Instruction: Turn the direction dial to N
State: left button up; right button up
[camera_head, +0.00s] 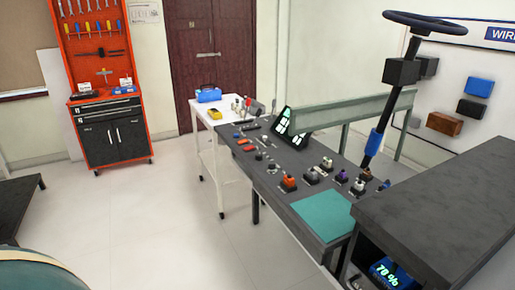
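A dark control desk (318,243) stands right of centre, with several small knobs, switches and buttons on its top. An orange-topped control (288,183), a grey one (311,177) and a purple-topped one (342,177) stand on its nearer part. Smaller dark controls (259,156) sit farther back. The controls are too small to tell which is the direction dial, and no letter N or pointer can be read. Neither of my grippers is in view.
A steering wheel on a column (402,73) rises behind the desk. A dark grey bench (440,210) takes up the right foreground. A white cart (206,118) adjoins the desk's far end. An orange tool cabinet (127,129) stands at the back left. The floor (140,220) left of the desk is clear.

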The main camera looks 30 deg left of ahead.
aim_at(259, 156)
jog(key=i+j, duration=0.15)
jog(key=j, duration=0.25)
jog(key=i+j+z, duration=0.15)
jog(key=j, duration=0.7)
jog(key=i+j+z, duration=0.1)
jog(key=j, duration=0.3)
jog(key=i+j+z, duration=0.1)
jog(key=j, duration=0.35)
jog(key=i, duration=0.05)
